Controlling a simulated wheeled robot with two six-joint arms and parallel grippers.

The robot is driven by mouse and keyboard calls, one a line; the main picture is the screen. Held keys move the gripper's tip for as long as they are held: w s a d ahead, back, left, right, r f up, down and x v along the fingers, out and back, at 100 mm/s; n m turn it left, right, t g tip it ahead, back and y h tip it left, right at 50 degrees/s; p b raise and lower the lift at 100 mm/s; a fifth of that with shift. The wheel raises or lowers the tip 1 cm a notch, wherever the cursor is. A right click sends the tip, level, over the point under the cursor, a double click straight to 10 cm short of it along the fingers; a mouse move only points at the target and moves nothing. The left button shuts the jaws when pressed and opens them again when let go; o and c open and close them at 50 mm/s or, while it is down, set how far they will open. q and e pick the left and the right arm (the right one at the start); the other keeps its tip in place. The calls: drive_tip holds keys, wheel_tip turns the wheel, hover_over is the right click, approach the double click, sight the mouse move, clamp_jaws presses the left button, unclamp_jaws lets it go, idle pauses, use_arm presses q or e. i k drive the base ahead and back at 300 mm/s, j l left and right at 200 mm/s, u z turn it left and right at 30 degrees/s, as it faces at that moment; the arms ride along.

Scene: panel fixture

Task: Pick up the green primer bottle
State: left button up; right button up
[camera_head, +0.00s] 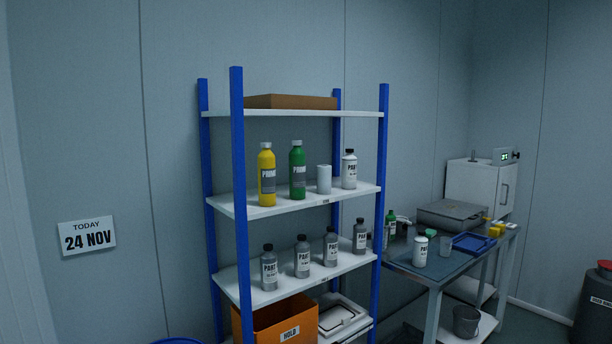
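The green primer bottle (297,171) stands upright on the second shelf from the top of a blue-posted rack (240,190). Neither of my grippers shows in the head view.
Several grey bottles (302,258) stand on the shelf below. An orange box (275,321) marked HOLD sits lower. A cardboard box (290,102) lies on the top shelf. A bench (440,262) at right holds bottles, including a small green one (391,222), and a blue tray (474,243).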

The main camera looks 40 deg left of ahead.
sight(296, 156)
drive_tip(key=i+u, duration=0.25)
drive_tip(key=i, duration=0.35)
drive_tip(key=i+u, duration=0.25)
drive_tip(key=i, duration=0.35)
drive_tip(key=i+l+u, duration=0.25)
drive_tip(key=i, duration=0.3)
